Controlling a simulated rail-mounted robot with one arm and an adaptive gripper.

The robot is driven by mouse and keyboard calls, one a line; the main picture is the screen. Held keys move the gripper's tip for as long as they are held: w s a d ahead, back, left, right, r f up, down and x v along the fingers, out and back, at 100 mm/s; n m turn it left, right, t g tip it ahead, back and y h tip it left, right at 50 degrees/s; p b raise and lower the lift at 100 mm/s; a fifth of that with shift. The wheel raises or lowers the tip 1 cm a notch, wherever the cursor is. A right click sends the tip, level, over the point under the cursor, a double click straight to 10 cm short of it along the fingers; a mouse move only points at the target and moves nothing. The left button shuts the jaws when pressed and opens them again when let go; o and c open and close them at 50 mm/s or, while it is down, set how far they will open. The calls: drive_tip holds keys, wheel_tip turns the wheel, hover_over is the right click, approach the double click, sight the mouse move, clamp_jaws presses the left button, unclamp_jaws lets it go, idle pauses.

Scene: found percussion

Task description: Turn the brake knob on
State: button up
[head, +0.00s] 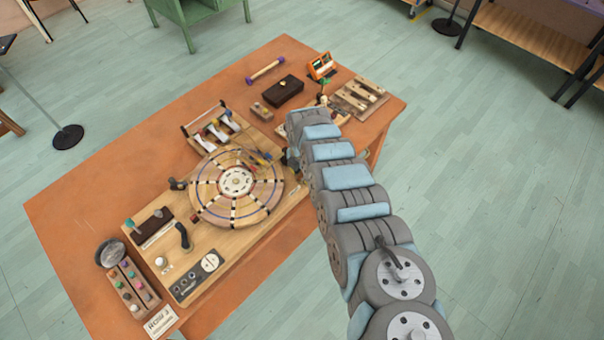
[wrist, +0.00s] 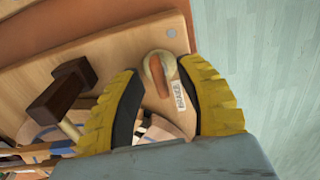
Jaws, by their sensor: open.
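The brake knob (wrist: 160,66) shows in the wrist view as a round tan knob with a reddish-brown bar, on a light wooden board beside a label reading "BRAKE" (wrist: 180,95). My gripper (wrist: 161,82) has two yellow fingers with dark inner pads, spread apart. The knob lies in the picture between the fingertips, nearer the right one. I cannot tell whether either finger touches it. In the head view my arm reaches to the right edge of the round wooden wheel (head: 236,181) and hides the knob.
A dark brown block handle (wrist: 62,92) stands left of the left finger. The wooden board (head: 240,232) carries the wheel, a black curved lever (head: 184,237) and a round white knob (head: 160,262). An orange table (head: 90,190) holds several other items.

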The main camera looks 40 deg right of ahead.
clamp_jaws()
drive_tip(key=shift+m, duration=0.3)
drive_tip(key=m+p, duration=0.1)
drive_tip(key=m, duration=0.2)
drive_tip(key=shift+a+m, duration=0.1)
drive_tip(key=shift+m, duration=0.2)
drive_tip(key=m+p, duration=0.1)
drive_tip(key=m, duration=0.8)
drive_tip(key=shift+m+p, duration=0.35)
drive_tip(key=shift+m, duration=0.05)
drive_tip(key=shift+f+m, duration=0.1)
drive_tip(key=shift+m, duration=1.8)
